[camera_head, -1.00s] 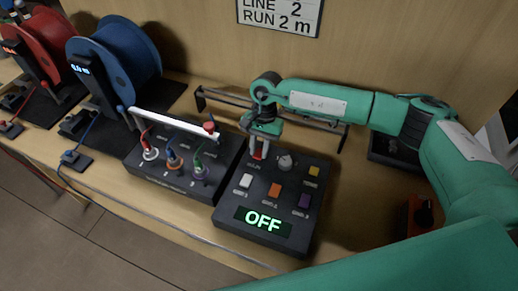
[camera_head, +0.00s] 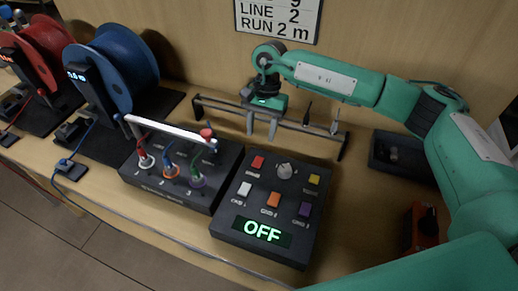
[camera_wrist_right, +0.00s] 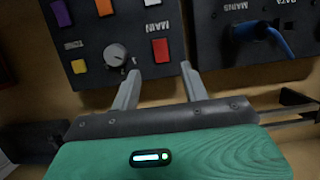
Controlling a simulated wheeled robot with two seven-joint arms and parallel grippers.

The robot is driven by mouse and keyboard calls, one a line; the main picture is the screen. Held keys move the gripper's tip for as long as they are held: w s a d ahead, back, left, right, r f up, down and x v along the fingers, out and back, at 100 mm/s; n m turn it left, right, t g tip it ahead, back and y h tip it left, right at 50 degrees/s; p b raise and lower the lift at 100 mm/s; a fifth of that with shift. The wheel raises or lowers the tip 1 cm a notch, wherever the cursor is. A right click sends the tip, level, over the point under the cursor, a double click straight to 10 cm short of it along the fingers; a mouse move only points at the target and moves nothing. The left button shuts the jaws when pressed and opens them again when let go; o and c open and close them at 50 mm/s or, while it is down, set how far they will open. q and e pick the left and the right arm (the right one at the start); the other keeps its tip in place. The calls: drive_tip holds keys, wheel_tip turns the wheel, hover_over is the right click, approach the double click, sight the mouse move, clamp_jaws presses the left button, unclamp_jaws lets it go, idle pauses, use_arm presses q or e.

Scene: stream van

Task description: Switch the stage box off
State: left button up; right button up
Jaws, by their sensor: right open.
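The stage box (camera_head: 232,222) is a dark box on the bench with a lit green display (camera_head: 262,231) reading OFF. On its top are a red button (camera_head: 258,162), a grey knob (camera_head: 284,171), and white, orange, yellow and purple buttons. My right gripper (camera_head: 262,125) is open and empty, raised behind the box and apart from it. In the right wrist view the open fingers (camera_wrist_right: 157,88) point toward the box, with the red button (camera_wrist_right: 160,50) beyond and the knob (camera_wrist_right: 117,56) near the left finger. My left gripper is not in view.
A patch box (camera_head: 180,197) with coloured plugs and a white bar stands left of the stage box. A rack (camera_head: 340,150) with tools stands behind. Blue (camera_head: 125,65) and red (camera_head: 45,50) cable reels stand left. A dark tray (camera_head: 395,155) lies right.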

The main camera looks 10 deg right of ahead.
drive_tip(key=shift+b+v, duration=0.35)
drive_tip(key=shift+v, duration=2.05)
